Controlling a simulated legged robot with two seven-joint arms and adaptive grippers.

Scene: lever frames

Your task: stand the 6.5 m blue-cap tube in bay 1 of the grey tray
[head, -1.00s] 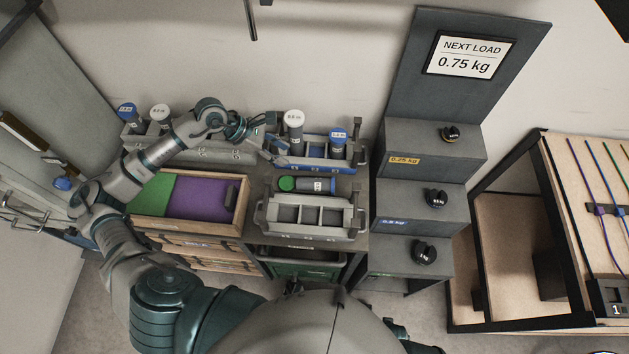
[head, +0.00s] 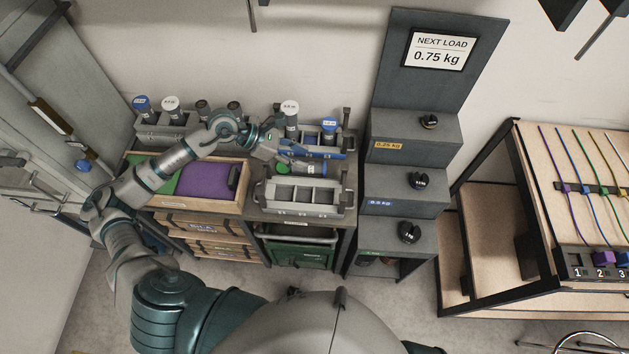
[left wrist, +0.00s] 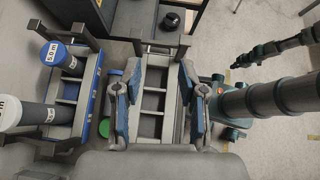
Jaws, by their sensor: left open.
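The grey tray (head: 297,210) stands at the front of the bench with open, empty bays; its bay numbers are too small to read. It also shows in the left wrist view (left wrist: 151,101), between my fingers. One blue-cap tube (head: 142,104) stands far left in a rear grey rack; its label is unreadable. Another blue-cap tube (head: 329,127) stands in the blue rack; its cap reads 5.0 m in the left wrist view (left wrist: 55,53). My left gripper (head: 272,146) is open and empty, above the bench near the tray.
A white-cap tube (head: 290,108) stands tall at the blue rack (head: 322,154). The green and purple drawer (head: 205,180) is left of the tray. Stepped weight shelves (head: 410,160) stand right.

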